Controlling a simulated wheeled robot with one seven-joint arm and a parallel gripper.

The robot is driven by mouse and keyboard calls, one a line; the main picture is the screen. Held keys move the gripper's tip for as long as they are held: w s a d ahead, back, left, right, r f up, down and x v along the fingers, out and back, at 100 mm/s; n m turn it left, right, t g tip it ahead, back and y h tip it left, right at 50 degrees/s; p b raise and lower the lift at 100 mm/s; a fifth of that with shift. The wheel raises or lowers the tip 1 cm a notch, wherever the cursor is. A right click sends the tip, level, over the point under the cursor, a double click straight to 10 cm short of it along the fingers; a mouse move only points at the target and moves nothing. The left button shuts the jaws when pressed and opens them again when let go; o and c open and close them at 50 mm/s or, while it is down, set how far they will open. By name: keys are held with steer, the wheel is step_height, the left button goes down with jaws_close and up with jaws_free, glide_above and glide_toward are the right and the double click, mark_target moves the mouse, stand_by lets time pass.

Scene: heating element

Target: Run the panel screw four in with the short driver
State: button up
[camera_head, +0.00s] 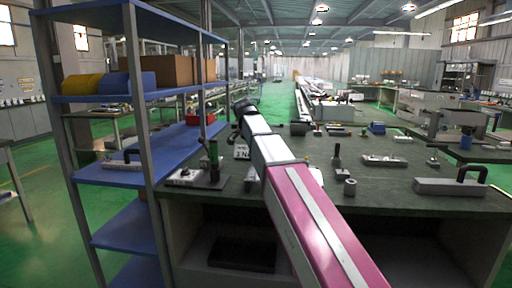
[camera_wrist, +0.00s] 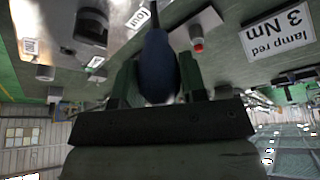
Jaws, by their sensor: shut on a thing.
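In the wrist view, which looks upside down, my gripper (camera_wrist: 157,82) is shut on a dark blue handle (camera_wrist: 157,65), which looks like the short driver. The handle narrows toward the top of the picture, and its tip is not clear. A white label (camera_wrist: 143,14) reading "four" lies just beyond the handle's narrow end. The panel screw itself cannot be made out; the handle may hide it. In the head view my arm reaches over the bench, and the fingers and driver cannot be made out.
A label (camera_wrist: 278,30) reads "lamp red 3 Nm", near a small red lamp (camera_wrist: 197,45) on a pale block. A blue shelf rack (camera_head: 183,150) stands left of the dark green bench (camera_head: 390,190). A block with a black handle (camera_head: 450,187) sits at the bench's right.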

stand_by(0.3)
steer(key=n+t, duration=0.1)
steer(key=n, duration=0.2)
steer(key=shift+y, duration=0.4)
steer(key=shift+n, duration=0.6)
steer(key=shift+y, duration=0.3)
steer(key=n+y, duration=0.1)
steer(key=n, duration=0.3)
steer(key=shift+a, duration=0.1)
steer(key=shift+t, duration=0.3)
steer(key=n+y, duration=0.1)
steer(key=n, duration=0.2)
steer(key=shift+y, duration=0.3)
steer(key=shift+n, duration=0.5)
